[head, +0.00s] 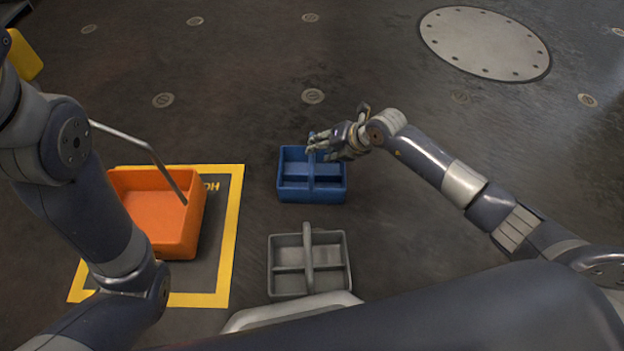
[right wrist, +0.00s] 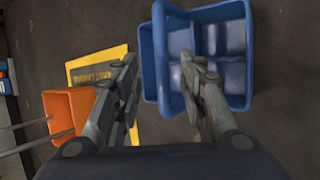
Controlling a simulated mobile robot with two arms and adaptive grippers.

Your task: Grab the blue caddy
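The blue caddy (head: 312,190) stands upright on the floor near the middle of the head view, with compartments and a raised centre handle. My right gripper (head: 320,148) is over its far right part, close to the handle top. In the right wrist view the blue caddy (right wrist: 236,88) fills the upper right. Its handle (right wrist: 161,55) lies in the gap between the spread fingers of my right gripper (right wrist: 158,60). The fingers are open; I cannot tell whether either touches the handle. My left arm shows at the left, but its gripper is out of view.
A grey caddy (head: 288,283) stands on the floor just nearer than the blue one. An orange bin (head: 150,238) with a metal bar stands on a yellow-bordered floor mark (head: 232,225) at the left. Floor beyond the blue caddy is clear, with a round plate (head: 485,43).

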